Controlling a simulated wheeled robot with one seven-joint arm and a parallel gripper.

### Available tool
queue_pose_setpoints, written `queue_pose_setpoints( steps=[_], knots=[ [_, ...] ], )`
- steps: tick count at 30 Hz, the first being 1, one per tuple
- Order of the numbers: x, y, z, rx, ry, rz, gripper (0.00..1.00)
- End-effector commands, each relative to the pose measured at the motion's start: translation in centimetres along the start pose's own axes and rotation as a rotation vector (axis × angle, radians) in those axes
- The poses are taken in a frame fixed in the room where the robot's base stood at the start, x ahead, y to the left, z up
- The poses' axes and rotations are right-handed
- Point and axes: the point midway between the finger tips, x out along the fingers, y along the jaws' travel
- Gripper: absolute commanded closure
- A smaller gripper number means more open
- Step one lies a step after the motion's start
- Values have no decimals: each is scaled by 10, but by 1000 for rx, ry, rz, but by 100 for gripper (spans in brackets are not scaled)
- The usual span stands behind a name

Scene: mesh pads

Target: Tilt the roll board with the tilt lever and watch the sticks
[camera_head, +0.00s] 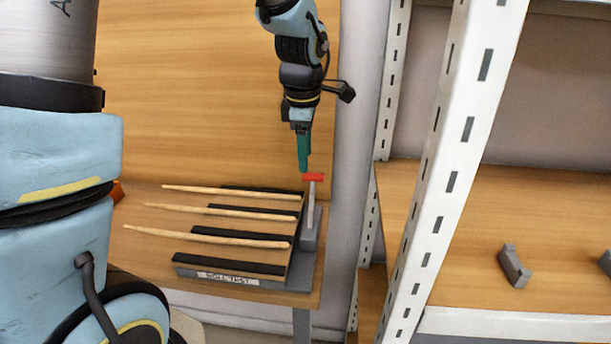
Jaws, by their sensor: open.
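The roll board (228,281) lies on a wooden table, with dark strips across it and a paper label on its front edge. Three light wooden sticks lie across it: a far one (231,192), a middle one (221,211) and a near one (205,237). Their left ends stick out past the board. My gripper (304,168) points down with teal fingers just above and left of the red bar. Whether it touches the bar cannot be told.
A white slotted shelf post (440,170) stands right of the table. Behind it, a wooden shelf (480,240) holds a small grey block (514,265) and part of another grey thing (606,262). A wooden panel (200,90) rises behind the board.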

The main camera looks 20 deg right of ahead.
Motion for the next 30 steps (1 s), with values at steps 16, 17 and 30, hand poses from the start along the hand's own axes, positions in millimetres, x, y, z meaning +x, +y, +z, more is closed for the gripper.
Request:
queue_pose_setpoints(
  steps=[16,17,30],
  knots=[
    [69,-1,-1,1,0,-1,43],
    [70,-1,-1,1,0,-1,43],
    [70,0,-1,1,0,0,67]
  ],
)
